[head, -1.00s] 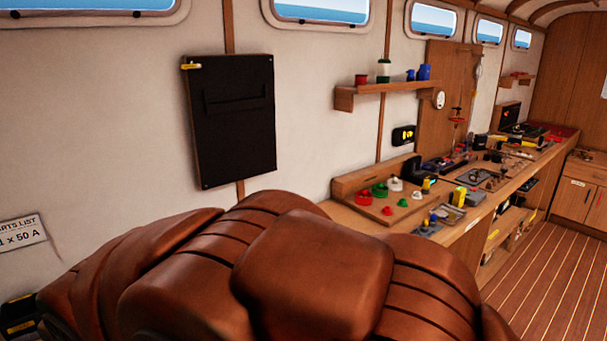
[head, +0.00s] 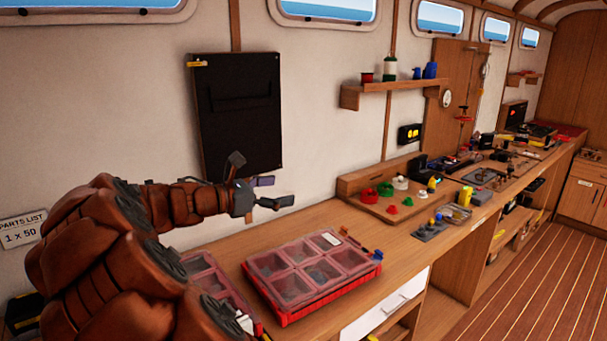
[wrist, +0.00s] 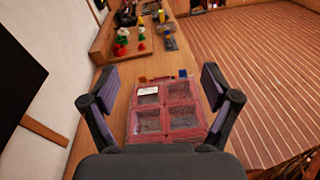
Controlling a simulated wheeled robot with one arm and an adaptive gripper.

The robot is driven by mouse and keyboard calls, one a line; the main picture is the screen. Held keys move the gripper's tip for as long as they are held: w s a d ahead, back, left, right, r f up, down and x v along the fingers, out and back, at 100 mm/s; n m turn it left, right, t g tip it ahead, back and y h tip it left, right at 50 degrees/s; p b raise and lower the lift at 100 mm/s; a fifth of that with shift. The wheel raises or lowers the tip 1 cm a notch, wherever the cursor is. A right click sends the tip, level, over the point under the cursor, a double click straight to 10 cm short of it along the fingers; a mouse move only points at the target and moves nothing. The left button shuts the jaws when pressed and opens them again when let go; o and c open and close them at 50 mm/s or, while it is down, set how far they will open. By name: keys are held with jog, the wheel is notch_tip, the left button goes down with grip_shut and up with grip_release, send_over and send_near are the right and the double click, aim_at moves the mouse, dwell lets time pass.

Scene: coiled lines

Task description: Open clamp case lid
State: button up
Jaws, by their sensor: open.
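A red compartment case (head: 310,275) with a clear lid and a white label lies on the wooden bench, its lid shut. It also shows in the wrist view (wrist: 167,110), framed between my fingers. A second, similar case (head: 215,285) lies to its left, partly hidden by my arm. I cannot tell from the labels which is the clamp case. My gripper (head: 262,190) is open and empty, above and behind the first case, apart from it. In the wrist view my gripper (wrist: 168,90) has its fingers wide apart. The near edge of the case is hidden by the gripper body.
Farther along the bench (head: 335,218) are a rack of coloured spools (head: 385,188) and several tools. A black panel (head: 237,115) hangs on the wall behind my gripper. Bare bench lies beyond the case.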

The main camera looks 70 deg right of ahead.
jog(key=s+d+r+n+h+p, duration=0.1)
jog(key=s+d+p, duration=0.1)
jog(key=d, duration=0.7)
jog(key=shift+s+d+r+n+g, duration=0.15)
jog(key=shift+s+d+n+g, duration=0.15)
jog(key=shift+n, duration=0.1)
grip_shut()
dwell(0.6)
dwell(0.5)
grip_release()
dwell(0.6)
jog(key=v, duration=1.2)
